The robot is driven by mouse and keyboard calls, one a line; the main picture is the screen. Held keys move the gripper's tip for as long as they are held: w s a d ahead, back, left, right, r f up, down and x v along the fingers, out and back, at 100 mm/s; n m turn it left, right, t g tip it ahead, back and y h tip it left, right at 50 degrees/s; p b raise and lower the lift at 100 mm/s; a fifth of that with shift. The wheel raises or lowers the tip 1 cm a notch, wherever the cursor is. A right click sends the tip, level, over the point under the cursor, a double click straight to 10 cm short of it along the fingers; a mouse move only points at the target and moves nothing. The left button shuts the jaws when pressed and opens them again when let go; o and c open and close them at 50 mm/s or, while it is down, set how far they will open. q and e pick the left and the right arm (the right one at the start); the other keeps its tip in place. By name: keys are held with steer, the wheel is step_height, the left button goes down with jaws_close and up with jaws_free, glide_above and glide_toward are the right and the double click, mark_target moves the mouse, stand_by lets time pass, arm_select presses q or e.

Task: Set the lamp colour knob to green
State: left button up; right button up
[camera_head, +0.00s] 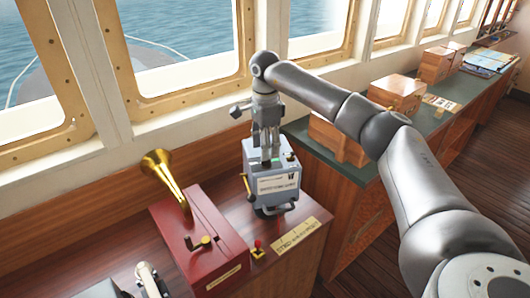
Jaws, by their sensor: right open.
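A grey signal lamp box (281,186) with a pale label on its front stands at the right part of the wooden console. A small green patch (276,160) shows on its top, and a small dark knob (291,155) sits near its top right edge. I cannot make out which colour the knob is set to. My right gripper (265,147) points down just over the lamp's top, open. Its fingers hide part of the top, and I cannot tell whether they touch it.
A red box (205,240) with a brass horn (167,178) stands left of the lamp. A small red-topped switch (257,248) and a yellow plate (297,234) lie in front. Wooden boxes (397,92) stand on the green-topped counter (440,112) at right. Windows line the back.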

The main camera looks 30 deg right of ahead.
mark_target(266, 162)
steer(key=shift+f+p, duration=0.45)
steer(key=shift+f, duration=1.6)
steer(key=c, duration=1)
steer(key=shift+c, duration=0.2)
